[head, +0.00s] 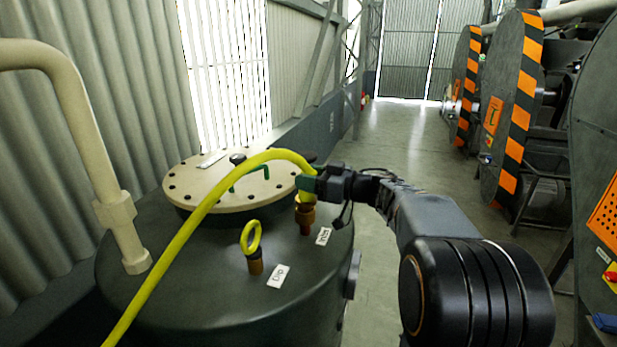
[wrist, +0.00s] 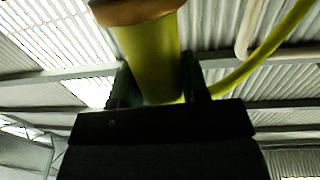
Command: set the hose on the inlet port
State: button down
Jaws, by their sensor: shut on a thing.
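My gripper (head: 308,184) is shut on the end of the yellow hose (head: 195,222), above the near right part of the dark tank top (head: 190,285). In the wrist view the hose's yellow end (wrist: 152,58) sits between the fingers, with a copper-brown collar (wrist: 135,10) beyond them. In the head view a brass-coloured fitting (head: 305,212) shows right below the gripper, above a reddish-brown stub (head: 305,229) on the tank, which looks like the inlet port. They line up closely; I cannot tell whether the hose is seated on it or just above.
A yellow ring-topped cap (head: 252,241) stands on the tank beside a white label (head: 278,276). Another label (head: 323,236) lies by the port. A bolted cream lid (head: 205,182) with a green handle is behind. A cream pipe (head: 85,110) rises at left. Machines with striped guards (head: 515,100) stand right.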

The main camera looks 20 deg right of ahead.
jog(key=shift+f, duration=0.35)
jog(key=shift+r, duration=0.35)
dwell(0.4)
jog(key=shift+r+p, duration=0.45)
jog(key=shift+p, duration=0.05)
jog(key=shift+f+b, duration=0.65)
jog(key=shift+f, duration=0.55)
dwell(0.9)
jog(key=c, duration=0.9)
grip_release()
jog(key=p+v, duration=0.1)
jog(key=v, duration=1)
